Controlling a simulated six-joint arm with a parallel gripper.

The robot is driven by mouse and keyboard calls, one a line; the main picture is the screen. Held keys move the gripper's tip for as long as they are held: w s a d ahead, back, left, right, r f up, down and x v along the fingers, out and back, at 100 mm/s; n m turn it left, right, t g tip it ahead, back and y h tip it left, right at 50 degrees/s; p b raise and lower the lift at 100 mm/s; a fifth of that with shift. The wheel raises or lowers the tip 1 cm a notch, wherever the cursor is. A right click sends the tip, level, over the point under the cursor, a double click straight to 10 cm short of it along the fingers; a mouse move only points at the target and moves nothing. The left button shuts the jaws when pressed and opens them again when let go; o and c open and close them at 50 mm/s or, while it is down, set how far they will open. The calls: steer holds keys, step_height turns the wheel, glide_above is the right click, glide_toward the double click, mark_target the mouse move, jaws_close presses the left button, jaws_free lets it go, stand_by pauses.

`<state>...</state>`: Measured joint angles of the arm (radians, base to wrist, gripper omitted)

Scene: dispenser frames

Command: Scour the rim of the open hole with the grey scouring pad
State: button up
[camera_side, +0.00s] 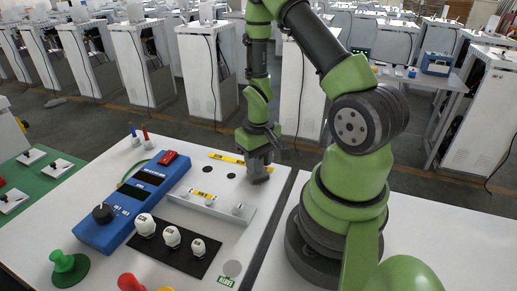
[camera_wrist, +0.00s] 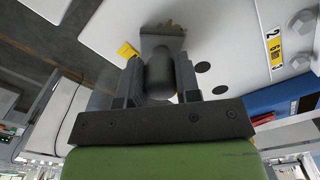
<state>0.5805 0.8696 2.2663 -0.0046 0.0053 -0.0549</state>
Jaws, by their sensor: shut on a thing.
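My gripper (camera_side: 259,152) is over the far right part of the white panel (camera_side: 222,228) in the side view. In the wrist view its two jaws (camera_wrist: 160,82) are closed around a dark round handle (camera_wrist: 159,76). At the handle's far end is the flat grey scouring pad (camera_wrist: 163,42); it also shows below the jaws in the side view (camera_side: 258,178), at or very near the panel. A brown, uneven patch (camera_wrist: 168,25) shows just past the pad's edge; the pad hides the rest, so I cannot tell how much rim lies there. Two dark round holes (camera_wrist: 203,67) (camera_wrist: 219,90) are beside the pad.
A raised white block (camera_side: 212,206) with bolts and a yellow label stands near the holes. A blue instrument box (camera_side: 135,200), white knobs on a black plate (camera_side: 172,243) and a green knob (camera_side: 64,262) stand further left. The panel around the two holes is clear.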

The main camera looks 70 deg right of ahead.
steer(key=shift+a, duration=0.9)
jaws_close()
steer(key=shift+c, duration=0.7)
jaws_free()
steer(key=shift+a+f, duration=0.1)
steer(key=shift+a, duration=1.05)
steer(key=shift+d, duration=1.15)
jaws_close()
steer(key=shift+d+f, duration=0.15)
steer(key=shift+d, duration=0.8)
steer(key=shift+r, duration=4.3)
